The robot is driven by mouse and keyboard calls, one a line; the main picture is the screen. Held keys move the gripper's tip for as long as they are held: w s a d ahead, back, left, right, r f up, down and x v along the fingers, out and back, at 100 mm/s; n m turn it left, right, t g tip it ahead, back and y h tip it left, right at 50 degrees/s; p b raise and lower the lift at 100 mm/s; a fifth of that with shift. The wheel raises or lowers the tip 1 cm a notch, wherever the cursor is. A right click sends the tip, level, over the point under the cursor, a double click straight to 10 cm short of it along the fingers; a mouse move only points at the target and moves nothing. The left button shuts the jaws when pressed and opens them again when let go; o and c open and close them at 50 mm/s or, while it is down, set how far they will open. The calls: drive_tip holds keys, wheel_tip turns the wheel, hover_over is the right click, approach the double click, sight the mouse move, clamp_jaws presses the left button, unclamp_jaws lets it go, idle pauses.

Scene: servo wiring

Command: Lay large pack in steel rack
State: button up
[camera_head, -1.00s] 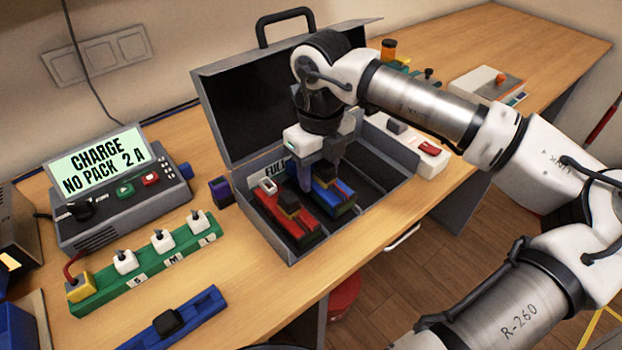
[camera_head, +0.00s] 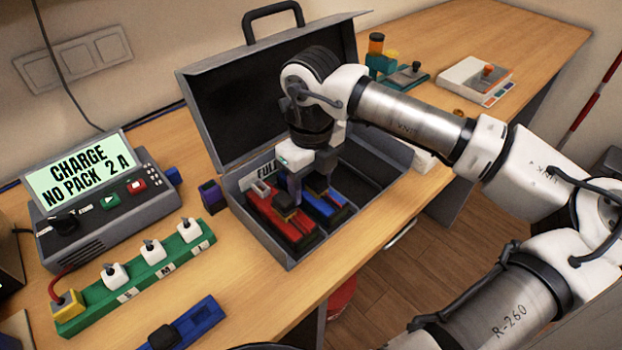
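The steel rack (camera_head: 291,262) is a grey open case with compartments and a raised lid. A red pack (camera_head: 272,218) with a dark block on top lies in its left compartment. A blue pack (camera_head: 334,211) with a dark grip sits beside it, low in the neighbouring compartment. My gripper (camera_head: 313,180) points down into the rack, its fingers on either side of the blue pack's grip. It appears shut on the blue pack, though the arm partly hides the contact. Whether the blue pack touches the compartment floor is hidden.
A charger (camera_head: 100,205) reads "CHARGE NO PACK 2 A". Rack compartments to the right look empty. The back-right table has free room.

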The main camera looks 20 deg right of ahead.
drive_tip(key=shift+r, duration=0.1)
drive_tip(key=shift+r+b, duration=0.4)
drive_tip(key=shift+r, duration=3.4)
